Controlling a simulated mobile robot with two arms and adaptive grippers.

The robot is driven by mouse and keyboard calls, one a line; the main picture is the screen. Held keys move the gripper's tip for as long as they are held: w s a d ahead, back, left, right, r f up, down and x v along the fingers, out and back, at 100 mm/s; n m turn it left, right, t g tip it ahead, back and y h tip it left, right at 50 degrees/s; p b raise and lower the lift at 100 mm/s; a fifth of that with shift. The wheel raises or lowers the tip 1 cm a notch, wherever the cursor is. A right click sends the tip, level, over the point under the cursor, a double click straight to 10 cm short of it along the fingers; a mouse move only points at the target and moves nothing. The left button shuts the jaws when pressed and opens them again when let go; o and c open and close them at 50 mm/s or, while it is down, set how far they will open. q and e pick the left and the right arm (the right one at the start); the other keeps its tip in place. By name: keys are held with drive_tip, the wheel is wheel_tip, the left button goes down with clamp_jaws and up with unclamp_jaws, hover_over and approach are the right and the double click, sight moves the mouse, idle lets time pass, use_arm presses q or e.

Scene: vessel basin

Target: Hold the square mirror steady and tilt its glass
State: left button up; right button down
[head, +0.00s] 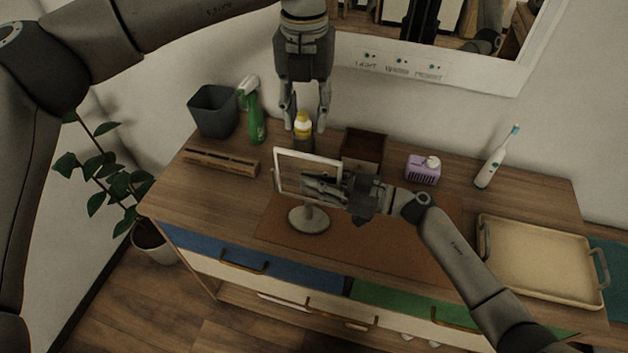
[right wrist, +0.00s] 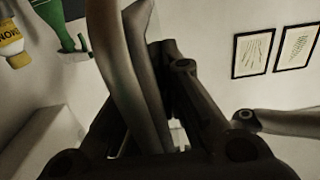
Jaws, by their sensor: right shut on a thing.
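The square mirror (head: 293,172) has a white frame and stands upright on a round grey foot (head: 309,220) on the brown mat. My right gripper (head: 318,188) reaches in from the right and is shut on the mirror, covering its right and lower part. In the right wrist view, curved grey bars (right wrist: 118,75) pass close by the fingers; which part is held cannot be told. My left gripper (head: 305,122) points down behind the mirror with its fingers apart, above and around the yellow-capped bottle (head: 303,130), empty as far as I see.
Behind the mirror stand a green spray bottle (head: 254,115), a grey bin (head: 213,110) and a dark brown box (head: 363,150). A purple dispenser (head: 423,171), a toothbrush (head: 496,160) and a beige tray (head: 540,260) are at right. The brown mat (head: 400,240) has bare room.

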use_arm(q)
drive_tip(key=shift+c, duration=1)
drive_tip(key=shift+s+d+f, duration=0.15)
drive_tip(key=shift+d+f, duration=0.1)
drive_tip(key=shift+c, duration=1.2)
drive_tip(key=s+d+f+h, duration=0.1)
drive_tip(key=d, duration=0.1)
drive_tip(key=s+d+f+g+h, duration=0.1)
drive_tip(key=d+f, duration=0.1)
drive_tip(key=s+d+f+h, duration=0.1)
drive_tip(key=s, duration=0.1)
drive_tip(key=shift+d+f+m+g, duration=0.3)
drive_tip(key=shift+d+f+m, duration=0.05)
drive_tip(key=shift+d+m, duration=0.05)
clamp_jaws()
drive_tip(key=s+d+f+g+h, duration=0.2)
drive_tip(key=s+d+h, duration=0.3)
drive_tip(key=s+d, duration=0.25)
drive_tip(key=s+d+r+n+h, duration=0.5)
drive_tip(key=d+r+h, duration=0.15)
drive_tip(key=h, duration=0.45)
drive_tip(key=w+a+r+n+t+h, duration=0.2)
drive_tip(key=a+r+n+t, duration=0.1)
drive_tip(key=n+t, duration=0.45)
drive_tip(key=n+t+y, duration=1.2)
drive_tip(key=n+y, duration=0.4)
drive_tip(key=n, duration=0.7)
approach(307, 164)
drive_tip(key=shift+m+g, duration=0.25)
drive_tip(key=shift+x, duration=3.2)
